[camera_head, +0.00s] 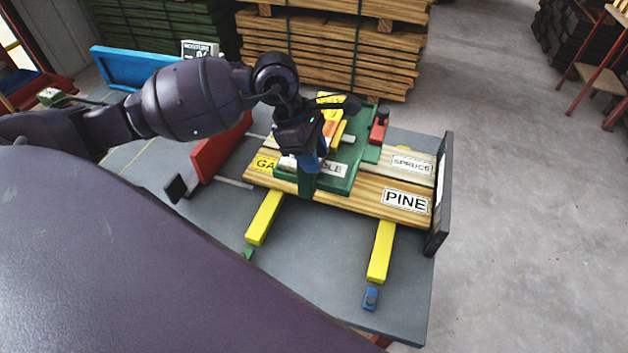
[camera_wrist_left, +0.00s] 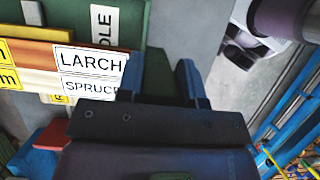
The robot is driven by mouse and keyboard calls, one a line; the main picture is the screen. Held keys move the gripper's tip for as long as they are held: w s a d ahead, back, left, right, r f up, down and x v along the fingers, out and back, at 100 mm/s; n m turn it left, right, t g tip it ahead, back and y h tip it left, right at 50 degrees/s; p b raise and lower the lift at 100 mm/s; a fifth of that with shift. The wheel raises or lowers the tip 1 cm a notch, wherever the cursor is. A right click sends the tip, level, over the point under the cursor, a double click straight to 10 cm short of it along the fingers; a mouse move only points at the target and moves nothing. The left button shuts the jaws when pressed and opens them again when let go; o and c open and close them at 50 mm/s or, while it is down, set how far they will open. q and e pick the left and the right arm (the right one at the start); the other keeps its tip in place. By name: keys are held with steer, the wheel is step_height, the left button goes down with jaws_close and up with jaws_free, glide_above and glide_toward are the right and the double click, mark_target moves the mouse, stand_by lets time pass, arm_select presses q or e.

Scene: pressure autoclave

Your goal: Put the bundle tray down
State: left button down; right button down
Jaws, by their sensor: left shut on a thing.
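The bundle tray is green, with a white label whose end reads "DLE" (camera_head: 335,187). It lies over the wooden boards in the head view, and its edge shows in the left wrist view (camera_wrist_left: 142,12). My left gripper (camera_head: 308,172) is shut on the tray's green upright part at its near left side. In the left wrist view, this green part sits between the fingers (camera_wrist_left: 160,78). Boards labelled PINE (camera_head: 370,205) and SPRUCE (camera_head: 428,166) lie below the tray. I cannot tell whether the tray touches them. My right gripper is not in view.
The boards lie across two yellow bars (camera_head: 381,252) on a grey table (camera_head: 310,265). A dark upright plate (camera_head: 440,195) stands at the right edge. A red block (camera_head: 218,148) stands on the left. The table front is mostly clear. Stacked timber (camera_head: 325,55) is behind.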

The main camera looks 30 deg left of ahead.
mark_target(314, 185)
arm_select(q)
step_height(314, 185, down, 4)
steer(key=shift+w+f, duration=0.1)
step_height(314, 185, down, 3)
steer(key=shift+f, duration=0.6)
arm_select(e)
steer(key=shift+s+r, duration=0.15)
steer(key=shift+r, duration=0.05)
arm_select(q)
steer(key=shift+f, duration=0.15)
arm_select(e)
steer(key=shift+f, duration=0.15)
arm_select(q)
steer(key=c, duration=1)
jaws_free()
steer(key=shift+o, duration=1.1)
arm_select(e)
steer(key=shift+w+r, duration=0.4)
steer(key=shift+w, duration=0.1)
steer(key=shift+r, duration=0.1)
